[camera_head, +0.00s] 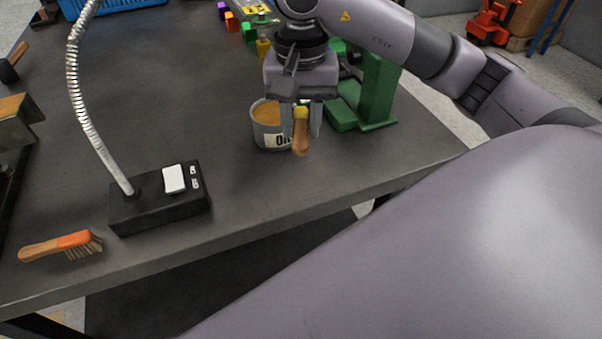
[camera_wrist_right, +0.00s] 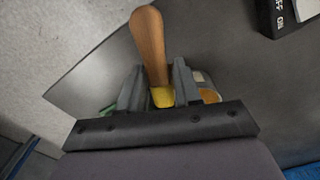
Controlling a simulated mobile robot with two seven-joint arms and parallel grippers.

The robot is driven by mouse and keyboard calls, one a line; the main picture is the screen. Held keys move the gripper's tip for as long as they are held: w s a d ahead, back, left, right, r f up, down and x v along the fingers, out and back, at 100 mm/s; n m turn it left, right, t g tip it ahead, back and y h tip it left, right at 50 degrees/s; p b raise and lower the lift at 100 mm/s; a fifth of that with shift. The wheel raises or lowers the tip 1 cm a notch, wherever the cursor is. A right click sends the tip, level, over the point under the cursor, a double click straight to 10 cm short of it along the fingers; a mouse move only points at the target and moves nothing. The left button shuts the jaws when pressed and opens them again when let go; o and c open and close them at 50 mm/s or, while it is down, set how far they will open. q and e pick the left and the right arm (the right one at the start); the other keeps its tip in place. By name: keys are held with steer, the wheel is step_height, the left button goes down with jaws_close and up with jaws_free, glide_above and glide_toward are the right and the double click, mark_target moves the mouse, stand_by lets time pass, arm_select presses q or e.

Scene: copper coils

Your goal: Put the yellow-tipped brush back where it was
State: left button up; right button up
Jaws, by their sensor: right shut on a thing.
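My right gripper (camera_head: 301,122) is shut on the yellow-tipped brush (camera_head: 300,144), which has a wooden handle and a yellow part between the fingers. The handle points down and toward the front of the table in the head view. In the right wrist view the brush (camera_wrist_right: 149,45) sticks out past the fingers (camera_wrist_right: 156,88) of the gripper. Its bristles are hidden. A grey can (camera_head: 262,128) with an orange-brown inside stands right beside the gripper and is partly covered by it. I cannot tell whether they touch. My left gripper is not in view.
An orange-tipped brush (camera_head: 62,245) lies at the front left. A black switch box (camera_head: 158,209) with a bendy metal neck stands near the front edge. A green machine (camera_head: 378,92) stands right of the can. Small coloured blocks (camera_head: 249,32) lie behind. The table's middle left is clear.

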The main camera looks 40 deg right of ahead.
glide_above(301, 185)
step_height(301, 185, down, 7)
steer(key=shift+f, duration=0.1)
step_height(301, 185, down, 5)
steer(key=shift+r, duration=0.1)
steer(key=shift+f+b, duration=0.2)
steer(key=shift+b, duration=0.15)
steer(key=o, duration=1)
steer(key=shift+r, duration=0.1)
steer(key=shift+r, duration=0.1)
steer(key=shift+r+p, duration=0.2)
steer(key=shift+p, duration=0.25)
step_height(301, 185, up, 12)
steer(key=shift+f, duration=0.1)
